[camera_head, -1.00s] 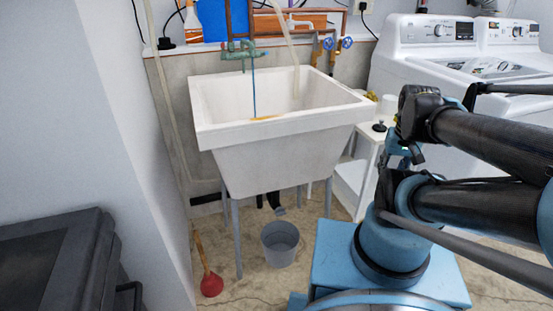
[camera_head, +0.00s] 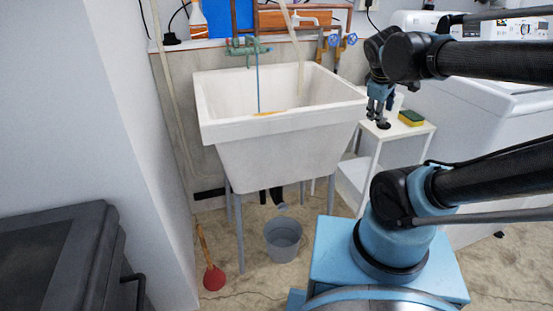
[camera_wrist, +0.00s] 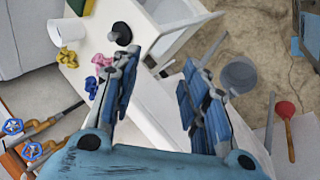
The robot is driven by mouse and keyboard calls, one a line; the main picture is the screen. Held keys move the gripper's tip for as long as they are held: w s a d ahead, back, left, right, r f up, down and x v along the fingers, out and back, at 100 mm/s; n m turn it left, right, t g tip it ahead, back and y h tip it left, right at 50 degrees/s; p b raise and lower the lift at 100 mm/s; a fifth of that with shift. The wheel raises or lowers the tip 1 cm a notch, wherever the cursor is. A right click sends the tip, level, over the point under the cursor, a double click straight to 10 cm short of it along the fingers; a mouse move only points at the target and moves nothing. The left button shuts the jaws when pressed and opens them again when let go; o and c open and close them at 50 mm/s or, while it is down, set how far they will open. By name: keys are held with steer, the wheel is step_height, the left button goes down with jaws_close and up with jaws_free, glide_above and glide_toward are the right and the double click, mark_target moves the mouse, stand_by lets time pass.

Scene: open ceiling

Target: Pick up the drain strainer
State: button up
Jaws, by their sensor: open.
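A small black round piece with an upright knob, which looks like the drain strainer (camera_wrist: 121,34), stands on a white side table (camera_wrist: 78,75). It also shows in the head view (camera_head: 383,125), low beside the gripper's fingers. My gripper (camera_head: 376,108) hangs fingers-down over the left part of that table, right of the sink. In the wrist view my gripper (camera_wrist: 164,62) has its two blue fingers spread apart with nothing between them.
The white sink (camera_head: 280,125) stands close left of my gripper. A grey bucket (camera_head: 283,240) and red plunger (camera_head: 213,278) stand on the floor.

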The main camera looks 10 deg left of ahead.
steer(key=w+a+r+n, duration=0.1)
steer(key=a, duration=0.1)
steer(key=w+a+r+n+t, duration=0.1)
steer(key=w+a+r+n, duration=0.1)
steer(key=a, duration=0.1)
steer(key=w+a+r+n, duration=0.1)
steer(key=a+r+n, duration=0.1)
steer(key=shift+w+a+r+t, duration=0.15)
steer(key=shift+w+r+t, duration=0.05)
steer(key=shift+w+t, duration=0.2)
steer(key=w+a+f+n+g+y, duration=0.1)
steer(key=w+a+f+n+g, duration=0.2)
steer(key=a+n, duration=0.5)
steer(key=w+a+f+n+g+y, duration=0.1)
steer(key=w+a+f+n, duration=0.25)
steer(key=a, duration=0.95)
steer(key=a+f+n+g, duration=0.1)
steer(key=a+f, duration=0.1)
steer(key=f, duration=0.4)
steer(key=a+f+n+g, duration=0.1)
steer(key=a+f+n, duration=0.1)
steer(key=f, duration=0.5)
steer(key=s+a+f+n+g, duration=0.1)
steer(key=a+f+n, duration=0.1)
steer(key=f, duration=0.4)
steer(key=shift+f+g, duration=0.4)
steer(key=f, duration=0.4)
steer(key=shift+w+a, duration=0.2)
steer(key=shift+w, duration=0.1)
steer(key=shift+f, duration=0.6)
